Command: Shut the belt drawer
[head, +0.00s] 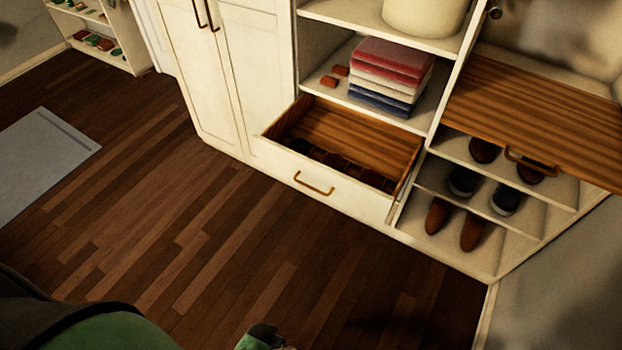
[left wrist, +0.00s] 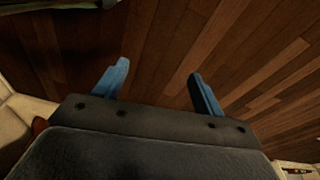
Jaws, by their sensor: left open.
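The belt drawer (head: 345,200) is pulled open at the bottom of the white cabinet in the head view. It has a white front, a wooden interior and a brass handle (head: 314,184). Several dark rolled items lie inside along its front, partly hidden by the front panel. My left gripper (left wrist: 158,72) shows in the left wrist view with its two blue fingers apart and nothing between them, over bare wood floor. The drawer cannot be made out in that view. At the bottom edge of the head view a green and dark part of my arm shows, well short of the drawer. My right gripper is not seen.
Folded towels (head: 388,75) sit on the shelf above the drawer. Shoes (head: 463,181) stand on racks at the right, under a wooden panel with a handle (head: 540,110). Tall closed doors (head: 215,70) are at the left. The wood floor (head: 200,235) before the drawer is clear.

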